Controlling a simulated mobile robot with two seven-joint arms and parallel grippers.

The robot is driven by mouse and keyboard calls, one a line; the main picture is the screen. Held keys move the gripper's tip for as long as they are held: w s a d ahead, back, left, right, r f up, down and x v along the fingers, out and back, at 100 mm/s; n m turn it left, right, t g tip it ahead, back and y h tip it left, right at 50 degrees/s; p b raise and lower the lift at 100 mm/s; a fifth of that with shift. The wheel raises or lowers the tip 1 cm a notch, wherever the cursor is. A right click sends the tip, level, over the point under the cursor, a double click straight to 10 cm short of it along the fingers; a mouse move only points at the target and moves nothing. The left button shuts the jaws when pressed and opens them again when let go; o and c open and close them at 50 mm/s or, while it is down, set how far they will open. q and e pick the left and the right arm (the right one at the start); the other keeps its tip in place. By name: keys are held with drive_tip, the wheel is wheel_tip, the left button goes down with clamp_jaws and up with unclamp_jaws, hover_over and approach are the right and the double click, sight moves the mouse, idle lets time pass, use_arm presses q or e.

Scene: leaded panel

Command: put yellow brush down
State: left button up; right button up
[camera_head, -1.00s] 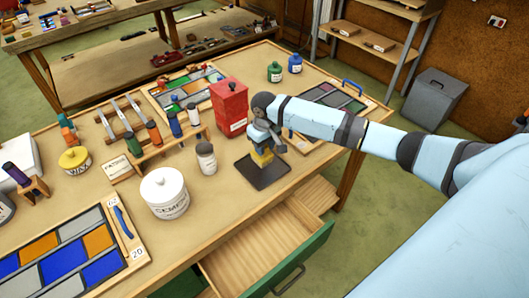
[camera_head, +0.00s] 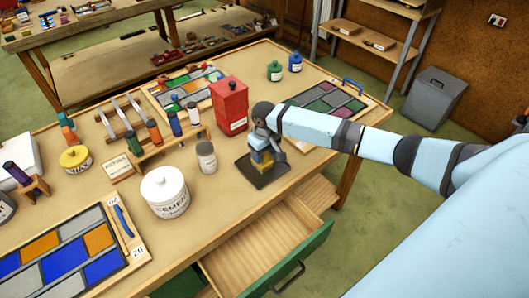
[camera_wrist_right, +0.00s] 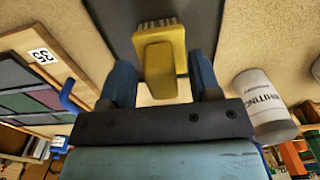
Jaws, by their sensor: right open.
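The yellow brush (camera_head: 262,159) stands on the dark mat (camera_head: 269,182) near the front edge of the bench. My right gripper (camera_head: 265,153) is directly above and around it. In the right wrist view the brush (camera_wrist_right: 161,65) sits between the two blue fingers (camera_wrist_right: 162,80), with its bristles toward the mat (camera_wrist_right: 120,18). The fingers are apart, with a gap visible beside the brush, so the gripper is open. The head view partly hides the brush behind the fingers. My left gripper is not in view.
The whiting jar (camera_head: 206,157) stands left of the mat and a red box (camera_head: 229,105) behind it. A white cement tub (camera_head: 164,192) is further left. An open drawer (camera_head: 262,250) juts out below the front edge. A glass panel with a blue handle (camera_head: 328,101) lies to the right.

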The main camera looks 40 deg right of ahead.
wheel_tip(320, 180, up, 12)
drive_tip(key=s+a+f+n+t+y, duration=0.1)
drive_tip(key=s+a+f+t, duration=0.1)
drive_tip(key=s+a+f, duration=0.1)
drive_tip(key=s+a+f+t+y, duration=0.2)
drive_tip(key=s+a+f, duration=0.2)
drive_tip(key=a, duration=0.4)
drive_tip(key=s+a+f+n+t+y, duration=0.1)
drive_tip(key=s+a+f, duration=0.3)
drive_tip(key=a+f, duration=0.2)
drive_tip(key=shift+s+a+f+n+t+y+b, duration=0.1)
drive_tip(key=shift+s+a+n+t+y+b, duration=0.2)
drive_tip(key=shift+t+b, duration=0.1)
drive_tip(key=s+f+t, duration=0.2)
drive_tip(key=s, duration=0.5)
drive_tip(key=s+f+t+h, duration=0.1)
drive_tip(key=s+f+t, duration=0.2)
drive_tip(key=s, duration=0.5)
drive_tip(key=shift+s+d, duration=0.25)
drive_tip(key=shift+r, duration=0.15)
